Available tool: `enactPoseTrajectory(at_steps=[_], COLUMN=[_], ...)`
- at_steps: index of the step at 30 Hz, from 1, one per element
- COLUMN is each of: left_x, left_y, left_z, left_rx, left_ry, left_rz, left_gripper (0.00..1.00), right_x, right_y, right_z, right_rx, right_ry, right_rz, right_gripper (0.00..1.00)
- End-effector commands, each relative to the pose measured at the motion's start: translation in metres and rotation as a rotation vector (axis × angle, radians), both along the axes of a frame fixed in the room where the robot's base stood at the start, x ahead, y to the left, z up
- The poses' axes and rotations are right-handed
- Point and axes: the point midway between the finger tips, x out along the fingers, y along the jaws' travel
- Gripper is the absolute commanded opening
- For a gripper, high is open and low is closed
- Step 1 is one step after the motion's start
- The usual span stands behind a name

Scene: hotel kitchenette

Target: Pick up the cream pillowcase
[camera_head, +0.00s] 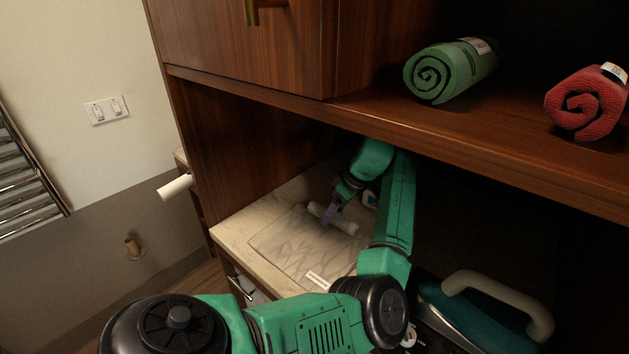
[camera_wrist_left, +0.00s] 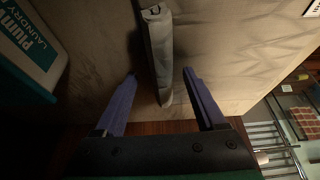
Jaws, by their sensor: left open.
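In the left wrist view the long cloth (camera_wrist_left: 157,45) lies between the two purple fingers of my open left gripper (camera_wrist_left: 159,74), one finger on each side with a gap. The cloth's near end reaches between the fingers; I cannot tell their height above it. My right gripper is not in view.
A detergent box (camera_wrist_left: 30,45) stands close by on the left in the wrist view. A clothes iron (camera_head: 465,310) is at the right. Green (camera_head: 450,70) and red (camera_head: 588,103) rolls lie on the shelf above.

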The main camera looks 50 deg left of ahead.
Motion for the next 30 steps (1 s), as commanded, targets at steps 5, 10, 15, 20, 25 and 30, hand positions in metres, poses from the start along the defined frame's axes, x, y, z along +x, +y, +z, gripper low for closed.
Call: enactPoseTrajectory(at_steps=[5, 10, 15, 20, 25, 30], left_x=[0.0, 0.0, 0.0, 0.0, 0.001, 0.001], left_y=[0.002, 0.001, 0.001, 0.001, 0.002, 0.002], left_z=[-0.004, -0.004, -0.004, -0.003, 0.014, 0.058], left_rx=[0.0, 0.0, 0.0, 0.0, 0.003, 0.003], left_ry=[0.0, 0.0, 0.0, 0.0, -0.005, -0.005], left_rz=[0.0, 0.0, 0.0, 0.0, 0.0, 0.0], left_gripper=[0.72, 0.3, 0.0, 0.0, 0.0, 0.0], right_x=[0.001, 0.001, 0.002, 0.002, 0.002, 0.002], right_y=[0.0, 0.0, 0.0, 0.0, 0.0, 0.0], right_z=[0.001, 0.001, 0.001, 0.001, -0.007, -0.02], right_rx=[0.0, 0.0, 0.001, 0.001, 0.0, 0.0], right_ry=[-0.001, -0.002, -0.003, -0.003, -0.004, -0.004], right_rz=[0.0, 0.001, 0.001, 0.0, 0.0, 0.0], right_gripper=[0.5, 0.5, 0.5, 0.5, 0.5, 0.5])
